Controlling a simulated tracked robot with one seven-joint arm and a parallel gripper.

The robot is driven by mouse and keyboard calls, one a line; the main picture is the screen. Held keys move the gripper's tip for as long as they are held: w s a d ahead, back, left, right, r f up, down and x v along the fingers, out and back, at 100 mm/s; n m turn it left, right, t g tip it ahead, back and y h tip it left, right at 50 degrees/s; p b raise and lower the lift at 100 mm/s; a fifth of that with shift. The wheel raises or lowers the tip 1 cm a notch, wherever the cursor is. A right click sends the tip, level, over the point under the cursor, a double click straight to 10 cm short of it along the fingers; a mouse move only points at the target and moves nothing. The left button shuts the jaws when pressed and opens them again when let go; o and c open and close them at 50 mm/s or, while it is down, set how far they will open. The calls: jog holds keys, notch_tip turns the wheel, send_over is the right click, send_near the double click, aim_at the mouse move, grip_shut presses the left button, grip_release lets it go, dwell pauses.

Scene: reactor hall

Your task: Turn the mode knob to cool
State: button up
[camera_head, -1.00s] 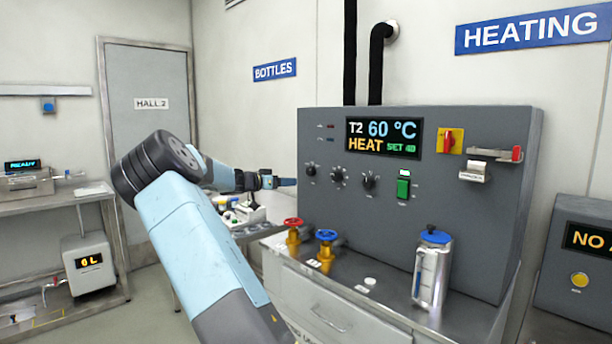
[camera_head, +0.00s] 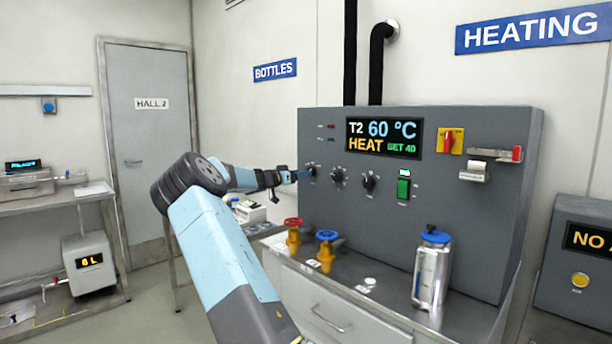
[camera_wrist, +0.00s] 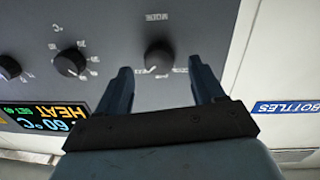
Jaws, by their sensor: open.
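A grey heating panel (camera_head: 455,215) carries a row of dark knobs. The leftmost knob (camera_head: 310,170) is in front of my open gripper (camera_head: 303,175). In the wrist view this knob (camera_wrist: 158,56) shows between my gripper's two blue fingers (camera_wrist: 160,70), with the fingertips apart and one on each side of it. Its lettering is too blurred to read surely. I cannot tell whether the fingers touch it. The panel display (camera_head: 384,137) reads T2 60 °C, HEAT, SET 40.
Two more knobs (camera_head: 337,177) (camera_head: 368,182) sit right of it, then a green switch (camera_head: 403,187). Red (camera_head: 293,223) and blue (camera_head: 327,236) valve handles and a blue-lidded flask (camera_head: 432,268) stand below on the bench. A BOTTLES sign (camera_wrist: 285,107) is on the wall.

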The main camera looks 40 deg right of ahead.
jog(key=shift+d, duration=1.7)
jog(key=c, duration=1.1)
jog(key=shift+o, duration=0.2)
jog(key=shift+n, duration=0.3)
jog(key=n+t, duration=0.1)
jog(key=n, duration=0.9)
jog(key=n+t, duration=0.1)
jog(key=n, duration=0.9)
jog(key=shift+s+a+r+h, duration=0.1)
jog(key=shift+s+h, duration=0.05)
jog(key=shift+h, duration=0.15)
jog(key=shift+n, duration=0.3)
